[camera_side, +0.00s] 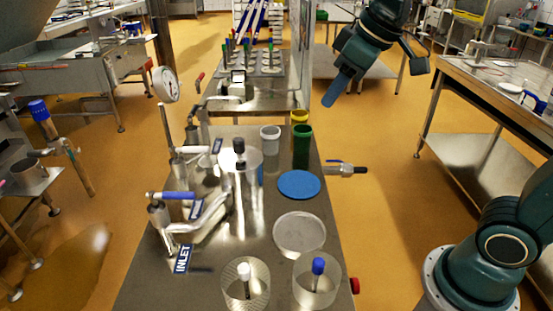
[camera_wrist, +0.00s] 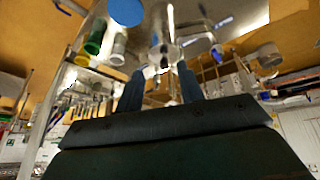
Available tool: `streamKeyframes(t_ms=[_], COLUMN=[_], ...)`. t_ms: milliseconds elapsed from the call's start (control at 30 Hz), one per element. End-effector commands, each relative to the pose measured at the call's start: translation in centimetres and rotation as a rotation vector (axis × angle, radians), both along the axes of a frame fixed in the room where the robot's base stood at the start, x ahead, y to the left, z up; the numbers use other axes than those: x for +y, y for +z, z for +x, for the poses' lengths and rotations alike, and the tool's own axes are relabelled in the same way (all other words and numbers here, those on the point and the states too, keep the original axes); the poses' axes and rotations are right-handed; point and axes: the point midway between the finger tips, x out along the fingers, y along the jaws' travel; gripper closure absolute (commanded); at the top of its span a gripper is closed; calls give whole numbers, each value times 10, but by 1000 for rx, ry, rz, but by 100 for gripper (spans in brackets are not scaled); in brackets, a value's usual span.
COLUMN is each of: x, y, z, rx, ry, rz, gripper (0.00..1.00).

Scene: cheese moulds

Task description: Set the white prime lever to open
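A white-handled lever (camera_side: 194,150) sits on the metal pipework left of the steel cylinder, beside a small label (camera_side: 217,147). It lies roughly level in the picture; its label is too small to read, and I cannot tell its setting. My gripper (camera_side: 336,92) hangs in the air behind and to the right of the bench fittings, well apart from the lever. In the wrist view my gripper (camera_wrist: 160,88) has two blue fingers spread apart with nothing between them. I cannot make out the white lever clearly there.
A blue-handled lever (camera_side: 172,195) stands near the INLET label (camera_side: 181,259). A steel cylinder (camera_side: 240,165), a green cup (camera_side: 302,147), a white cup (camera_side: 270,139) and a blue disc (camera_side: 299,184) occupy the bench. Two clear moulds (camera_side: 246,293) (camera_side: 332,291) stand in front.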

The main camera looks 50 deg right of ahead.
Motion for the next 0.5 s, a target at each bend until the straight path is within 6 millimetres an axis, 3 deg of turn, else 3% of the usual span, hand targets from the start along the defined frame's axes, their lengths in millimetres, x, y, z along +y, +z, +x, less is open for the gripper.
streamKeyframes(t_ms=[267, 500], x=[17, 33], y=[0, -11], z=[74, 135], rx=[7, 9], ry=[123, 228], rz=[-35, -64], gripper=[62, 62])
